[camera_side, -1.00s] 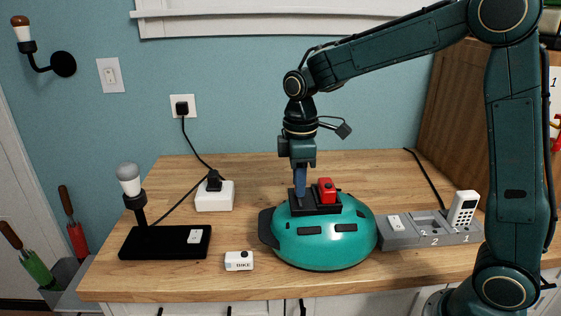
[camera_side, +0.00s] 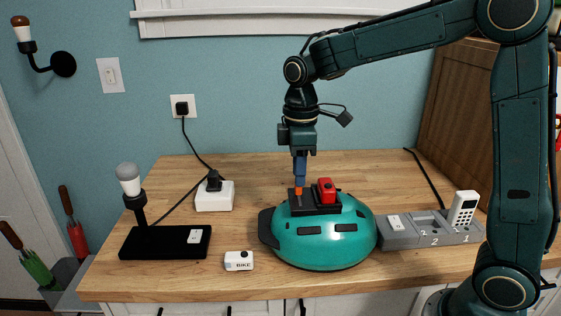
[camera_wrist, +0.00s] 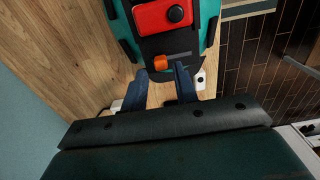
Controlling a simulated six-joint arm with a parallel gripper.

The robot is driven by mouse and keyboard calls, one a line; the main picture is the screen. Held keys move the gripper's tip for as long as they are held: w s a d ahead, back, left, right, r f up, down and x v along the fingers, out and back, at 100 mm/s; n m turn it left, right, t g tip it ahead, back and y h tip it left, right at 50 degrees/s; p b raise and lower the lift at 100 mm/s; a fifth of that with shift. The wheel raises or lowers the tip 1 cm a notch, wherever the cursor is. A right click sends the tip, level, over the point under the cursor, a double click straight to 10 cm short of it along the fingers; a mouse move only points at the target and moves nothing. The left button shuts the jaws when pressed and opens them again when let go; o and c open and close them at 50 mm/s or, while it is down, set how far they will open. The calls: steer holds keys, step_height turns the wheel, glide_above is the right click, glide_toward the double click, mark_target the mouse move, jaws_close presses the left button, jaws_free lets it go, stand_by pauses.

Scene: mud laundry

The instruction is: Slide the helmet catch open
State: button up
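The teal helmet (camera_side: 325,250) sits on the wooden counter with a black plate (camera_side: 318,209) on top. The small orange catch (camera_side: 298,191) stands at the left end of the plate. It also shows in the wrist view (camera_wrist: 160,62), near a grey strip on the plate. My gripper (camera_side: 299,184) is above the catch, pointing down. In the wrist view its two blue fingers (camera_wrist: 160,76) are apart with the catch showing between their tips, and nothing is gripped. Whether the tips touch the catch I cannot tell.
A red block (camera_side: 326,190) with a black knob stands on the plate right of the catch. A grey dock (camera_side: 410,239) is close right of the helmet. A white BIKE box (camera_side: 239,261) lies at front left, near a black lamp base (camera_side: 150,243).

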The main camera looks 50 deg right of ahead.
steer(key=shift+f, duration=1.2)
jaws_close()
steer(key=shift+s+a, duration=2.4)
stand_by(2.2)
jaws_free()
